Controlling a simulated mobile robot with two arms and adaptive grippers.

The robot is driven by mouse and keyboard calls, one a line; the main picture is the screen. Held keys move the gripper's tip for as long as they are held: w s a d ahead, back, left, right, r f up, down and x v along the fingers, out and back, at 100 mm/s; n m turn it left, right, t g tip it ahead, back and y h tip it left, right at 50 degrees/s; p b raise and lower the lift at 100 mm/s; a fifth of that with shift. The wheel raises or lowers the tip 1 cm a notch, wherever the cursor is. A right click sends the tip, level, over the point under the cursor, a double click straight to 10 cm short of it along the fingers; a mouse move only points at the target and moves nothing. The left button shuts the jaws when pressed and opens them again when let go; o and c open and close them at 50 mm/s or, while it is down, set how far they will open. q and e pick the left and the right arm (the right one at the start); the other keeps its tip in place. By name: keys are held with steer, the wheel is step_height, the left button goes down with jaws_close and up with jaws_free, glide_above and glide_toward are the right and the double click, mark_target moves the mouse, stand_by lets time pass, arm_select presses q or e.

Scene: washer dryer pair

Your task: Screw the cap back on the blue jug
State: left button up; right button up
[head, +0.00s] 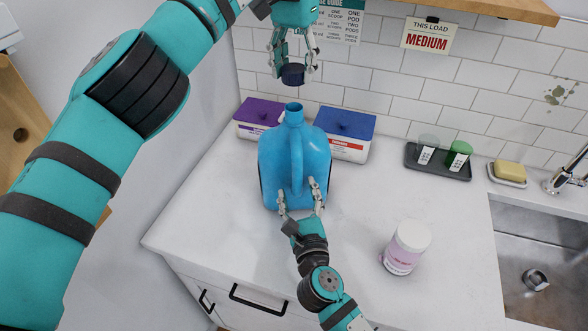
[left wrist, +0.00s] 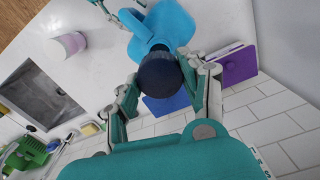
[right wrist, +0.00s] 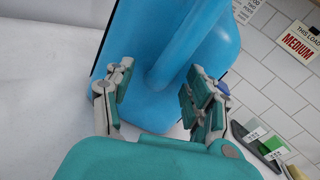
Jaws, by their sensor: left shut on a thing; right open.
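The blue jug (head: 294,160) stands upright on the white counter, its bare neck (head: 293,112) pointing up. My left gripper (head: 292,74) is shut on a dark navy cap (head: 292,76) and holds it above the neck, with a gap between. In the left wrist view the cap (left wrist: 160,74) sits between the fingers and hides the neck. My right gripper (head: 301,208) is open at the near side of the jug, low by the handle. In the right wrist view its fingers (right wrist: 155,105) stand apart with the jug's handle (right wrist: 180,55) beyond and between them.
A purple box (head: 258,112) and a blue-lidded box (head: 346,130) stand behind the jug. A white-lidded pink jar (head: 406,248) stands at the right front. A dark tray (head: 438,163), a soap dish (head: 508,173) and the sink (head: 545,250) lie right. A wooden shelf (head: 500,9) is above.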

steer(key=shift+c, duration=0.4)
jaws_close()
arm_select(q)
glide_above(292, 125)
steer(key=w, duration=0.1)
steer(key=shift+h, duration=0.3)
steer(key=shift+f, duration=2.4)
arm_select(e)
steer(key=shift+f, duration=0.1)
arm_select(q)
steer(key=shift+d+f, duration=0.1)
steer(key=shift+f, duration=0.75)
steer(key=shift+f, duration=0.6)
